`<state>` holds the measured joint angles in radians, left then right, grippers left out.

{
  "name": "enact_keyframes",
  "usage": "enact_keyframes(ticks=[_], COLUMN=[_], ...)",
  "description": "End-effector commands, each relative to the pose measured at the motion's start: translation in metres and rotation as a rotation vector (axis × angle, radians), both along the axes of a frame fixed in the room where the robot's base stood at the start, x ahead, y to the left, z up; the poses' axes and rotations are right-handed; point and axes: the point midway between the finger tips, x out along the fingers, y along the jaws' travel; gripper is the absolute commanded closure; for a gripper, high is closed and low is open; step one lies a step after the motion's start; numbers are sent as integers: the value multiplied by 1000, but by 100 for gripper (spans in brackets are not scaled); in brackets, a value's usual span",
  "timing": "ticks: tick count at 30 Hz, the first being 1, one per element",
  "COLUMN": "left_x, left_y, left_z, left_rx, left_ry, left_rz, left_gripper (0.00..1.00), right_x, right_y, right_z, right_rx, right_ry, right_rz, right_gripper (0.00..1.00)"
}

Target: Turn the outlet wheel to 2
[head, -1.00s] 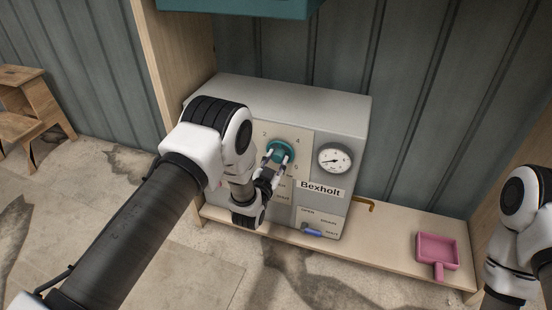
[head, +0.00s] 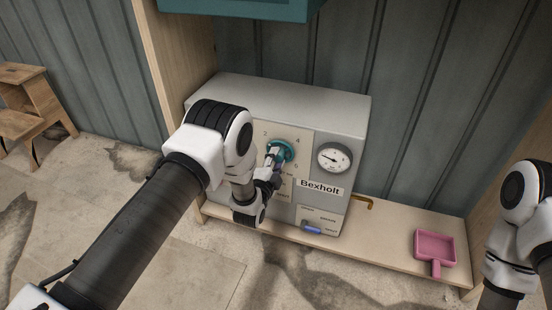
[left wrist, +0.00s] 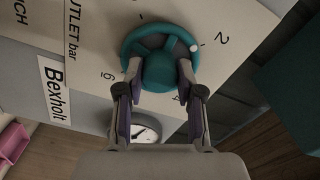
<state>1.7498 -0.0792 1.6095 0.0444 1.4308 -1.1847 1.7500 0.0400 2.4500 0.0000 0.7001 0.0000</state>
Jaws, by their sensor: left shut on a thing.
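The teal outlet wheel (head: 282,146) is on the front panel of the grey Bexholt machine (head: 290,95). In the left wrist view the wheel (left wrist: 160,30) has a white dot (left wrist: 194,48) on its rim, on the side facing the printed 2 (left wrist: 221,39). My left gripper (head: 275,155) is at the wheel. Its fingers (left wrist: 160,75) reach in on both sides of the teal hub and are shut on the wheel. My right arm shows at the right edge of the head view, but its gripper is out of view.
A round gauge (head: 333,158) is right of the wheel. A blue lever (head: 312,230) is low on the panel. A pink dustpan-like tray (head: 435,250) lies on the wooden shelf (head: 385,245). A teal box (head: 245,8) hangs above; a wooden stool (head: 30,105) stands far left.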

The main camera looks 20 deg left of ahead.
Motion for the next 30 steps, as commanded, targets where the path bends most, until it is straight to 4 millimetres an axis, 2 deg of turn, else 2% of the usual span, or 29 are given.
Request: enact_keyframes(ticks=[9, 26, 27, 28, 29, 30], left_x=[0, 0, 0, 0, 0, 0], left_y=[0, 0, 0, 0, 0, 0], left_z=[1, 0, 0, 0, 0, 0], left_rx=[149, 183, 183, 183, 183, 183], left_ry=[-5, -7, -7, -7, -7, -7], left_rz=[-1, -1, -1, -1, -1, -1], left_gripper=[98, 98, 53, 42, 38, 38], right_x=[0, 0, 0, 0, 0, 0], right_y=[0, 0, 0, 0, 0, 0], right_z=[2, 3, 3, 3, 3, 3], right_rx=[0, 0, 0, 0, 0, 0], right_ry=[0, 0, 0, 0, 0, 0], right_rz=[0, 0, 0, 0, 0, 0], right_gripper=[100, 100, 100, 100, 100, 100])
